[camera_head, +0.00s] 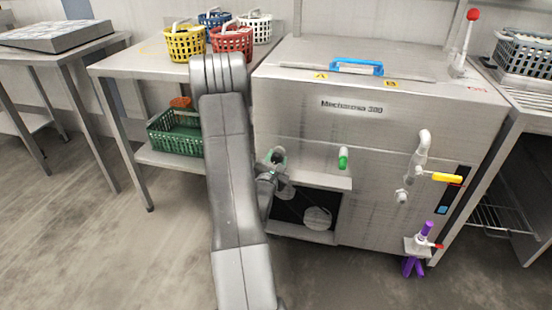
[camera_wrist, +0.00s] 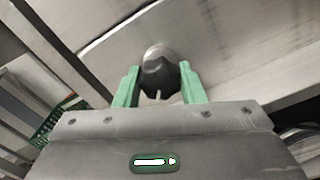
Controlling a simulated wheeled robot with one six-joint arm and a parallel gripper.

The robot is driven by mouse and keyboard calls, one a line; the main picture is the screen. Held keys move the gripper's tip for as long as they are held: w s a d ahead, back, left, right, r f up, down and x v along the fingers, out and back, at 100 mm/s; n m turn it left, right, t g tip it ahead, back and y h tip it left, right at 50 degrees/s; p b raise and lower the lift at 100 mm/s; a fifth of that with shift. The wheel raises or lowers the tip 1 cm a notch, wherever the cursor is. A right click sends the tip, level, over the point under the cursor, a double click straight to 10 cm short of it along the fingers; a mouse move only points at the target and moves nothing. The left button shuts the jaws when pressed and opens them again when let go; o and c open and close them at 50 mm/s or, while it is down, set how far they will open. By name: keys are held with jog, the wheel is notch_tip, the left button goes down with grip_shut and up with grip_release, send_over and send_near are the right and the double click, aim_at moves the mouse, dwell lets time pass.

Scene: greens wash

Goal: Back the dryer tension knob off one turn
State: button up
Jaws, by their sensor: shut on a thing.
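The tension knob (camera_wrist: 159,76) is a dark, lobed knob with a pale pointer mark, seen up close in the wrist view. My gripper (camera_wrist: 160,82) has its two green fingers on either side of the knob and is shut on it. In the head view my gripper (camera_head: 277,156) is at the left part of the machine's front, above the dark opening. The dryer machine (camera_head: 385,125) is a steel box labelled Mecharosa 300.
The dark opening (camera_head: 290,212) with a round disc lies below. Coloured baskets (camera_head: 232,42) stand on the left table (camera_head: 135,62).

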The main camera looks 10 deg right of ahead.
jog(key=shift+f+n, duration=0.1)
jog(key=shift+n, duration=0.4)
dwell(0.3)
jog(key=o, duration=1)
jog(key=shift+s, duration=0.1)
jog(key=p+v, duration=0.2)
jog(key=v, duration=1.1)
jog(key=shift+s+a, duration=0.1)
jog(key=shift+s, duration=0.25)
